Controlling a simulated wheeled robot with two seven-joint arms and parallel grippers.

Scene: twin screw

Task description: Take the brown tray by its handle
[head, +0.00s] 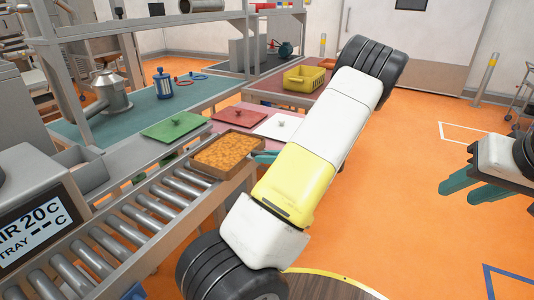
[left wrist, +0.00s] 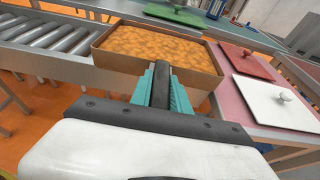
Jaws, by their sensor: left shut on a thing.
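The brown tray (head: 233,136), filled with an orange-brown crumbly layer, sits at the end of the roller conveyor in the head view. It also shows in the left wrist view (left wrist: 209,82). My left gripper (left wrist: 161,82) is at the tray's near side, its teal fingers on either side of a dark handle (left wrist: 161,92), shut on it. In the head view my left gripper (head: 265,157) is mostly hidden behind my arm. My right gripper (head: 461,193) is at the right edge, empty, with its teal fingers apart, far from the tray.
The conveyor rollers (head: 150,217) run to the lower left. Beside the tray lie a green lid (head: 174,125), a red lid (head: 239,117) and a white lid (head: 278,127). A yellow crate (head: 304,79) stands farther back. Orange floor (head: 410,150) is open on the right.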

